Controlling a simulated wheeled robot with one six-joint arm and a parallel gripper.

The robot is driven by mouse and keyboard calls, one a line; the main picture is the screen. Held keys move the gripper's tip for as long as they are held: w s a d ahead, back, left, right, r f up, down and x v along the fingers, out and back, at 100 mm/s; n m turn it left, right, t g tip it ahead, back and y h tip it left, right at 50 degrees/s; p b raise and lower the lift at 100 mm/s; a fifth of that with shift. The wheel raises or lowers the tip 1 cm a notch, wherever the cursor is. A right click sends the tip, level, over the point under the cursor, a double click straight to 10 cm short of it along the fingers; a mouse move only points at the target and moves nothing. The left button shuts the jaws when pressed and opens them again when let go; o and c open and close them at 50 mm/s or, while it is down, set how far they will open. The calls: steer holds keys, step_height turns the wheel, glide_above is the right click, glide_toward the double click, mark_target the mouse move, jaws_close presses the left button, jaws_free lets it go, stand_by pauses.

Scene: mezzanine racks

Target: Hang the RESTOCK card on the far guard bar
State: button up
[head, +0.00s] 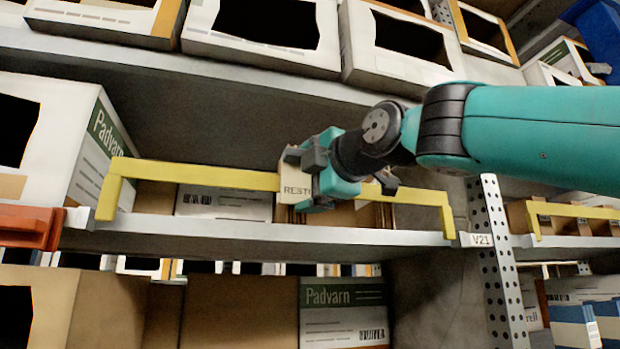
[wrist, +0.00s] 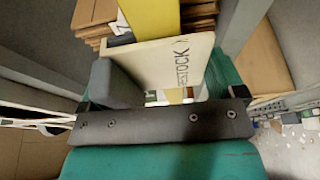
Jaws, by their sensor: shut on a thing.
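The RESTOCK card (head: 296,190) is cream with dark lettering, partly hidden by my gripper (head: 318,172). My gripper is shut on the card, in front of the long yellow guard bar (head: 215,177) on the middle shelf. In the wrist view the card (wrist: 168,62) is tilted between the jaws. The yellow bar (wrist: 152,17) runs behind its top edge, and yellow also shows below it. Whether the card is hooked over the bar is hidden. A second yellow guard bar (head: 580,211) shows at the right, past the rack post.
A perforated post (head: 497,260) with a V21 label (head: 481,240) stands right of the long bar. A Padvarn box (head: 80,150) and an orange part (head: 28,227) are at the left. White boxes (head: 262,55) line the shelf above. Brown cartons sit behind the bar.

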steer(key=shift+f+b, duration=0.95)
steer(key=shift+f, duration=0.2)
steer(key=o, duration=0.6)
steer(key=shift+o, duration=0.2)
